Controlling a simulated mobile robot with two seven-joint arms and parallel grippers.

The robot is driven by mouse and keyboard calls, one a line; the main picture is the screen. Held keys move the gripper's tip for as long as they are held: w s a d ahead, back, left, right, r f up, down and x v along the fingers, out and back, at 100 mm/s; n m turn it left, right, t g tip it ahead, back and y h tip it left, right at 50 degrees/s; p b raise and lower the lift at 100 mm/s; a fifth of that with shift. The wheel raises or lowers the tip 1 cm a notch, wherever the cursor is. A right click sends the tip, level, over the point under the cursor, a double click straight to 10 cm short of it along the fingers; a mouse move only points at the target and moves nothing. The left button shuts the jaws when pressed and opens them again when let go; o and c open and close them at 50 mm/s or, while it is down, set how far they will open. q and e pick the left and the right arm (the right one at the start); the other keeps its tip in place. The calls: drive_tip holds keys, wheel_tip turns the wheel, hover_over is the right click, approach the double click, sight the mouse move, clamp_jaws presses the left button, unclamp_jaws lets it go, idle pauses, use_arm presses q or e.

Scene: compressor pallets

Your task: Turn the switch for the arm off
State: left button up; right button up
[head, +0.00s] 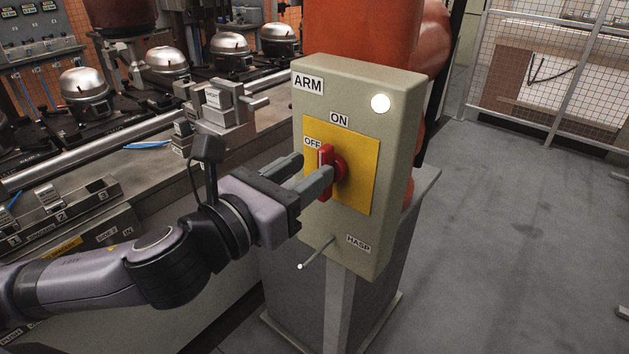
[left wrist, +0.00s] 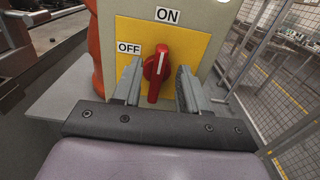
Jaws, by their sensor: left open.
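The switch box (head: 390,180) is a beige box labelled ARM, with a yellow plate (head: 362,185) marked ON at the top and OFF at the left. The red switch knob (head: 326,158) is upright, its white line pointing up towards ON; it also shows in the left wrist view (left wrist: 156,72). A round white lamp (head: 380,103) on the box is lit. My left gripper (head: 312,168) is open at the knob. In the left wrist view the knob appears between its two fingers (left wrist: 158,72), with gaps visible on both sides. My right gripper is out of view.
A thin rod (head: 317,252) sticks out below the plate, beside the HASP label. An orange machine part (head: 345,30) stands behind the box. Metal compressors (head: 85,95) stand on the line at left. Open floor (head: 520,230) and a mesh fence (head: 550,70) lie at right.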

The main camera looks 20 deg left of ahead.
use_arm(q)
drive_tip(key=shift+w+d, duration=0.15)
drive_tip(key=shift+w, duration=0.25)
drive_tip(key=shift+p+x, duration=0.3)
drive_tip(key=shift+x, duration=0.55)
clamp_jaws()
